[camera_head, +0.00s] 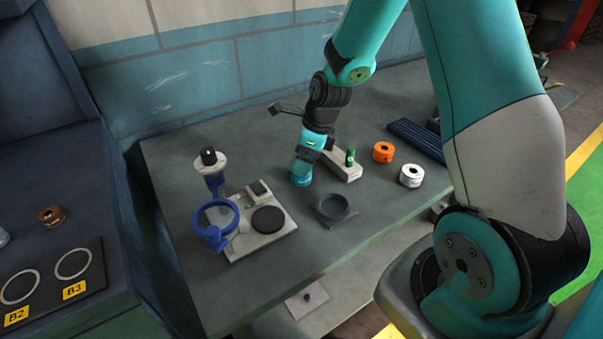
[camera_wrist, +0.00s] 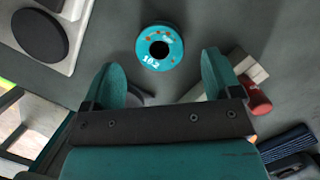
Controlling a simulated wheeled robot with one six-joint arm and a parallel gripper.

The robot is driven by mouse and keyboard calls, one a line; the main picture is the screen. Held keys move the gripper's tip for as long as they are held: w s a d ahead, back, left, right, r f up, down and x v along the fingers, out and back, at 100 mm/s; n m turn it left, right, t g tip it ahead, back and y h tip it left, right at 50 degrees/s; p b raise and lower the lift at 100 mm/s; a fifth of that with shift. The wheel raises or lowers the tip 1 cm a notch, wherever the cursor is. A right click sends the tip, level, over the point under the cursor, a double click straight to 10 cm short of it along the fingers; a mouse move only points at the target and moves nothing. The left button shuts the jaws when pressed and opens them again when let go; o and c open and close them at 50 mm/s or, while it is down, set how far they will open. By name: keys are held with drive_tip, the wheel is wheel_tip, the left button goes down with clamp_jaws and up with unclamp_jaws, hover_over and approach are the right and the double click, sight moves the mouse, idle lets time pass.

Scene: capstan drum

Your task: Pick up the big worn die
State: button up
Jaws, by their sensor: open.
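A teal round die (camera_wrist: 172,58) with a dark centre hole, white markings and orange-brown spots lies on the grey bench in the wrist view. It looks worn. It appears ahead of my gripper (camera_wrist: 162,75), between the lines of the two spread teal fingers and apart from them. My gripper is open and empty. An orange die (camera_head: 383,152) and a white die (camera_head: 410,176) stand to the right.
A pale plate with a black disc (camera_head: 268,219) and a blue ring stand (camera_head: 218,222) are on the left. Bench front is mostly clear.

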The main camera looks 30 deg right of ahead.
drive_tip(key=x, duration=0.5)
drive_tip(key=shift+s+p, duration=0.15)
drive_tip(key=shift+p, duration=0.25)
drive_tip(key=c, duration=1.3)
drive_tip(key=shift+c, duration=0.5)
drive_tip(key=shift+r, duration=0.15)
